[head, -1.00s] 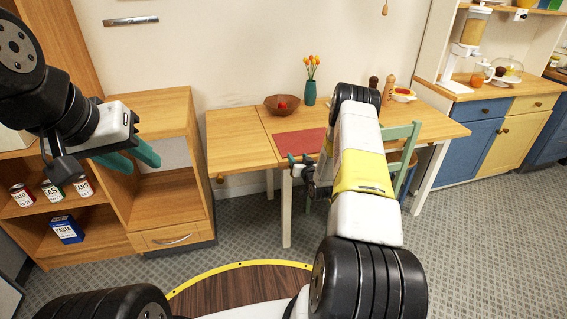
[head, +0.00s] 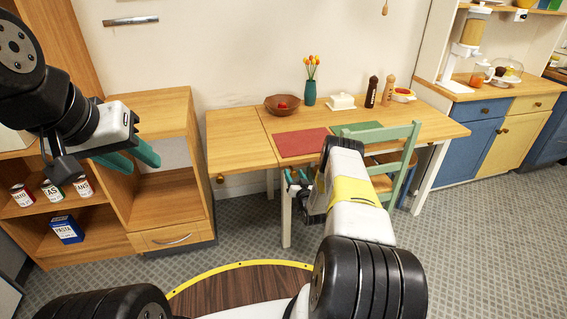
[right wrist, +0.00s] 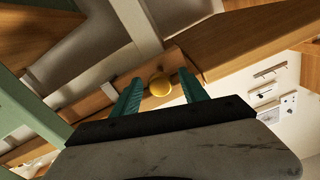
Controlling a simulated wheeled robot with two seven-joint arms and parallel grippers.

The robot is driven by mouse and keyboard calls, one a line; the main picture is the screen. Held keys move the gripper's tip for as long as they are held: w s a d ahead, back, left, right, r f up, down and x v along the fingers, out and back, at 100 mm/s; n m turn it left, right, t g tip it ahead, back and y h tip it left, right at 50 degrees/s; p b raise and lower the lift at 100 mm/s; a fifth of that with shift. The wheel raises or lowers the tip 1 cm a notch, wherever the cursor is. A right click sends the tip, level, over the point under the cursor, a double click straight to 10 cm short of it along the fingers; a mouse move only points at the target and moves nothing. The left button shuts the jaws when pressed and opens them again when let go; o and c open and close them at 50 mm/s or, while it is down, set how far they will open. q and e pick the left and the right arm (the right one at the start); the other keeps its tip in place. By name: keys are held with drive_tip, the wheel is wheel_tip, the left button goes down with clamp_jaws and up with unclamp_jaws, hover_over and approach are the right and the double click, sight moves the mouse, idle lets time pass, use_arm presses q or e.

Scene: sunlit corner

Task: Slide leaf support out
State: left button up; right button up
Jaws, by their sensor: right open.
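In the head view my right gripper (head: 297,178) is at the table's front edge, partly hidden by my arm. A small knob (head: 220,180) also shows below the table's left leaf (head: 236,142); I cannot tell whether it is the same one. My left gripper (head: 143,166) is open and empty by the shelf unit.
The table (head: 262,113) carries a red mat (head: 300,143), green mat, bowl (head: 282,105), vase (head: 310,93), butter dish and mills. A green chair (head: 405,155) stands close right of my right arm. A wooden shelf unit (head: 160,110) is at left. The left leaf's top is bare.

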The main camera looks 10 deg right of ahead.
drive_tip(key=shift+w, duration=0.25)
clamp_jaws()
idle(1.3)
